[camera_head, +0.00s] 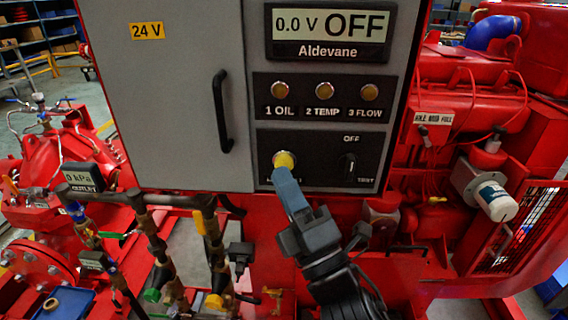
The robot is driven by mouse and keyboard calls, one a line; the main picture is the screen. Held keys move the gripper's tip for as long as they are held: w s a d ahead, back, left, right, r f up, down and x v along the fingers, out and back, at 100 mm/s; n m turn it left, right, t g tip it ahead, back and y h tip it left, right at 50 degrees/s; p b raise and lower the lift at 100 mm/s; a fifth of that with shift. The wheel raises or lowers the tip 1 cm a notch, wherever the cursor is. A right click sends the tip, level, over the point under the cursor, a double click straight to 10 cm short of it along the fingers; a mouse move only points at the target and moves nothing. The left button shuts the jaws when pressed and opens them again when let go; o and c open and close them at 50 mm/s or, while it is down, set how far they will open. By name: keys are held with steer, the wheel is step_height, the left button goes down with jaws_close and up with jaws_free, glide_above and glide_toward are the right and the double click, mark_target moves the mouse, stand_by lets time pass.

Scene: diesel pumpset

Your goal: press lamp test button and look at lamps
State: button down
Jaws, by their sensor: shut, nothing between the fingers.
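A round yellow button (284,159) in a pale ring sits on the lower black panel of the grey control box. My gripper (282,174) is shut and empty, its blue-grey fingers pointing up at the button. The fingertips overlap the button's lower edge; I cannot tell whether they touch it or whether it is pushed in. The gripper hides most of the label below it. Above are three dull amber lamps: 1 OIL (281,90), 2 TEMP (324,90) and 3 FLOW (369,91). They look unlit.
A display (331,25) reads 0.0 V OFF. A rotary switch (348,166) marked OFF and TEST sits right of the button. A black door handle (222,111) sticks out at left. Pipes with valves (155,235) stand below left; a white filter (496,201) is at right.

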steer(key=shift+w, duration=0.15)
steer(key=shift+w, duration=0.25)
steer(key=shift+w, duration=0.45)
stand_by(0.8)
steer(key=shift+s, duration=0.85)
steer(key=shift+s+b, duration=0.1)
steer(key=shift+b, duration=0.2)
steer(key=shift+s+a, duration=0.1)
steer(key=shift+s, duration=2.35)
